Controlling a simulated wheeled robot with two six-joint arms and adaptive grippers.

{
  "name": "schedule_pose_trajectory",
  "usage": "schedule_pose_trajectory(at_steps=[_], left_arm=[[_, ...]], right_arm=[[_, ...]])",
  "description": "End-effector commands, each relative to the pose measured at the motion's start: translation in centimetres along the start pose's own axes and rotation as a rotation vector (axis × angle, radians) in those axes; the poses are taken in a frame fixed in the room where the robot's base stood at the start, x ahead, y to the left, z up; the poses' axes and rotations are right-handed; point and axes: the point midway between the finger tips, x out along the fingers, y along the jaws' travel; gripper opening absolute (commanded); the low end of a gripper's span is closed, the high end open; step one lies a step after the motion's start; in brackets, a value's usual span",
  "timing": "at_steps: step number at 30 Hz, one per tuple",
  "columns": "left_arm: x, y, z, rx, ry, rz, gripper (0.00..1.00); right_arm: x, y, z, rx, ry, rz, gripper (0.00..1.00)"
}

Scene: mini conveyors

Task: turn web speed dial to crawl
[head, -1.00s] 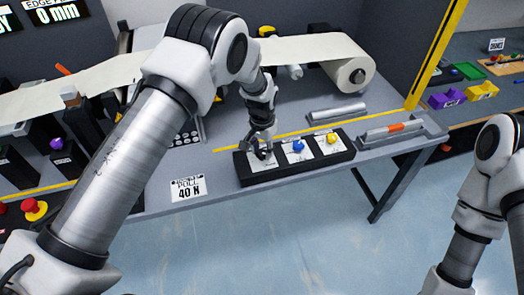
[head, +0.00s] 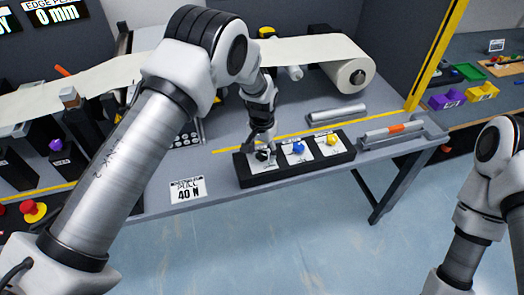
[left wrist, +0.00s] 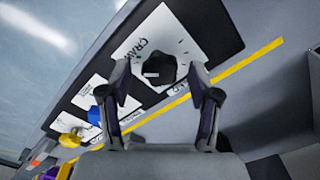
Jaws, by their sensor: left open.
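The black dial (left wrist: 160,68) sits on a white label plate (left wrist: 178,40) on a black panel; part of the word CRAWL shows beside it. My left gripper (left wrist: 161,76) is open, with one finger on each side of the dial in the left wrist view. I cannot tell whether the fingers touch it. In the head view my left gripper (head: 263,146) points down over the left end of the black panel (head: 290,172) and partly hides the dial. My right gripper is outside both views.
A blue knob (head: 298,147) and a yellow knob (head: 331,140) stand to the right on the same panel. A 40 N sign (head: 188,190) is at the table's front edge. A metal roller (head: 337,114) lies behind. A red button (head: 30,208) is far left.

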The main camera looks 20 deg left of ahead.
Motion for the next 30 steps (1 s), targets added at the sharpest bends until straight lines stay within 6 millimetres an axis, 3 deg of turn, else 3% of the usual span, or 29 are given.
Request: schedule_pose_trajectory(at_steps=[5,13,18,30], left_arm=[[-1.8,0.0,-0.1,0.0,0.003,0.0,0.62],[-8.6,0.0,-0.2,0.0,0.003,-0.001,0.62],[-11.3,0.0,-0.1,0.001,0.0,0.0,0.62],[-11.9,0.0,-0.1,0.0,-0.002,0.0,0.62]], right_arm=[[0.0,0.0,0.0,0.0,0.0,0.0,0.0],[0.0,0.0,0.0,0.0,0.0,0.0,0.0],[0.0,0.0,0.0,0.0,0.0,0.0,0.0],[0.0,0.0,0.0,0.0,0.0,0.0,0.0]])
